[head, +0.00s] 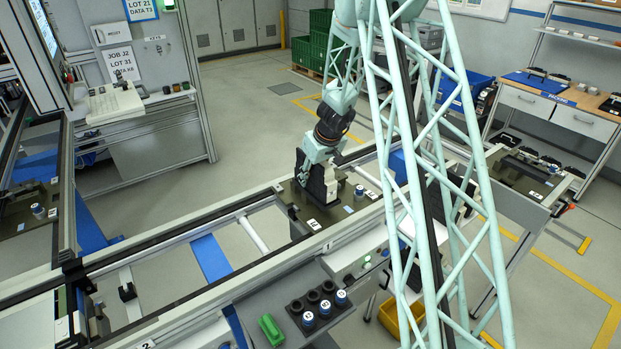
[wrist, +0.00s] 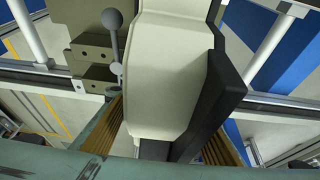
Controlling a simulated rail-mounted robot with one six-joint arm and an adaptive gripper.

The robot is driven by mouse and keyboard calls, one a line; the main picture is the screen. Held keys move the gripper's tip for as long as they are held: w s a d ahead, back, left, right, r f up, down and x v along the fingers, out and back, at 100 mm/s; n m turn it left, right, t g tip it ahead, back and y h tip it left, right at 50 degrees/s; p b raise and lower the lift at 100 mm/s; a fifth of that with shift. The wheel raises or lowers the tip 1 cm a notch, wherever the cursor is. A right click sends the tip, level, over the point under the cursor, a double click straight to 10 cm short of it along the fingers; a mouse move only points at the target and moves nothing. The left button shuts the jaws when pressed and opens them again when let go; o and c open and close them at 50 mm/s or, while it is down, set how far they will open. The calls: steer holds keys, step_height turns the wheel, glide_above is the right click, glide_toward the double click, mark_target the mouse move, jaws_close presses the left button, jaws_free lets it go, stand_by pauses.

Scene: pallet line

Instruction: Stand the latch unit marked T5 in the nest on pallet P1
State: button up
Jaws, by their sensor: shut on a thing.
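My gripper (head: 319,152) is above the olive pallet (head: 345,207) on the middle conveyor in the head view. It is shut on a cream and black unit (head: 322,184), which looks like the latch unit. In the wrist view the unit (wrist: 172,75) stands between the ribbed pads of my gripper (wrist: 165,138), with its black side to the right. No T5 mark can be read on it. The unit is roughly upright over the left part of the pallet; I cannot tell whether its foot touches. The nest is hidden, and the pallet's marking is too small to read.
A blue-and-white cylinder (head: 359,190) stands on the pallet's right side. In the wrist view an olive block with a ball-ended lever (wrist: 113,45) is close left of the unit. A black rack (head: 318,310) with marked cylinders and a green part (head: 270,329) are in front.

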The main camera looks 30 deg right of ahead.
mark_target(316, 174)
steer(key=shift+f, duration=0.15)
steer(key=o, duration=1)
steer(key=shift+s+r, duration=0.1)
steer(key=shift+r, duration=0.4)
steer(key=shift+v, duration=5.6)
